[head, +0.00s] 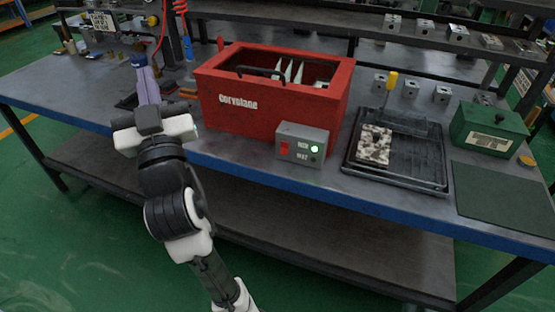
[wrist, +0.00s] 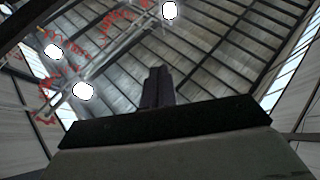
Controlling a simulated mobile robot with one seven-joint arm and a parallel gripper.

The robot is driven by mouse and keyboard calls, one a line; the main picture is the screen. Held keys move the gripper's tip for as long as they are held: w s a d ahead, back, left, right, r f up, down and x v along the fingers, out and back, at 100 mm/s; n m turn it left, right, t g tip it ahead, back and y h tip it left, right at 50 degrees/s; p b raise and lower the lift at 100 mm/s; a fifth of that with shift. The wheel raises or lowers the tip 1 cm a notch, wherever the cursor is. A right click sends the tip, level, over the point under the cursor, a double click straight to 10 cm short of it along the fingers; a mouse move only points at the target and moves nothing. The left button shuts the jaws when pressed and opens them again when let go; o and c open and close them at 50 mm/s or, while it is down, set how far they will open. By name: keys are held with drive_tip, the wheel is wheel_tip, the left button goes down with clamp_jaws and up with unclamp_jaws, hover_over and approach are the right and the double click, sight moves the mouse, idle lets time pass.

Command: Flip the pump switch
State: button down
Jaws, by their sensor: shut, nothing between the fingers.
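The switch box (head: 301,144) is a small grey box on the front of the red tank (head: 235,109), near the table's front edge. It has a red rocker switch (head: 284,147) on its left and a lit green lamp (head: 314,149) on its right. Which way the rocker is tipped is too small to tell. My gripper (head: 146,75) is at the left of the tank, apart from the switch box, pointing away from me. In the wrist view its fingers (wrist: 157,86) are together, point up toward the ceiling and hold nothing.
A black tray (head: 420,178) with a speckled block (head: 375,145) and a yellow-handled tool (head: 391,81) lies right of the switch box. A green box (head: 488,129) and a green mat (head: 505,199) are farther right. Space in front of the switch box is clear.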

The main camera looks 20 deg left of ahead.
sight(284, 148)
drive_tip(key=w+d+f+m+g+h, duration=0.1)
drive_tip(key=w+d+f+m+h, duration=0.2)
drive_tip(key=f, duration=0.5)
drive_tip(key=w+d+f+m+g+h+b, duration=0.1)
drive_tip(key=w+d+f+m+g+h, duration=0.1)
drive_tip(key=d+f+h, duration=0.4)
drive_tip(key=w+d+f+m+g+h, duration=0.2)
drive_tip(key=w+d+f+m+h, duration=0.2)
drive_tip(key=f+h, duration=0.3)
wheel_tip(284, 148, down, 4)
drive_tip(key=shift+d+f+b, duration=0.15)
drive_tip(key=shift+d+b, duration=0.05)
drive_tip(key=shift+b, duration=0.15)
drive_tip(key=shift+w, duration=0.1)
drive_tip(key=p+x, duration=0.2)
drive_tip(key=x, duration=1.1)
drive_tip(key=shift+w+f, duration=0.1)
drive_tip(key=shift+w, duration=0.2)
drive_tip(key=shift+w+f, duration=0.1)
